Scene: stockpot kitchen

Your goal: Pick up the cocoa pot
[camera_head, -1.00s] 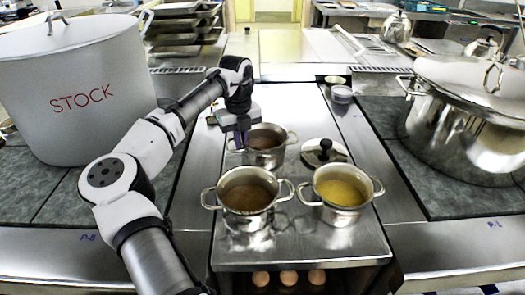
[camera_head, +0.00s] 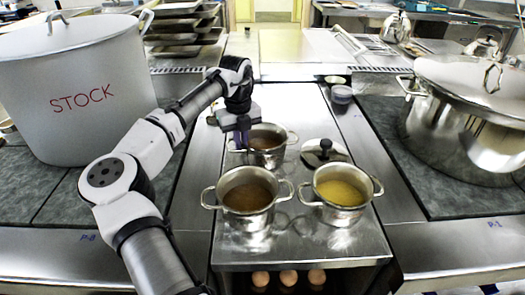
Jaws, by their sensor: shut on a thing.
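Two small steel pots hold brown contents, and I cannot tell from the pictures alone which one is the cocoa. The rear brown pot (camera_head: 268,158) stands at the back of the steel counter. The front brown pot (camera_head: 247,217) stands nearer, at the left. My gripper (camera_head: 243,143) points down at the left side of the rear pot, shut on it at its left handle or rim. The exact contact is small and partly hidden by the fingers. The rear pot looks upright, and I see no clear gap under it.
A pot of yellow contents (camera_head: 342,212) stands at front right. A lid with a black knob (camera_head: 325,152) lies behind it. Small cups (camera_head: 341,96) stand farther back. A large STOCK pot (camera_head: 80,100) is at left, a big steel pot (camera_head: 465,130) at right. Eggs (camera_head: 288,277) sit below the front edge.

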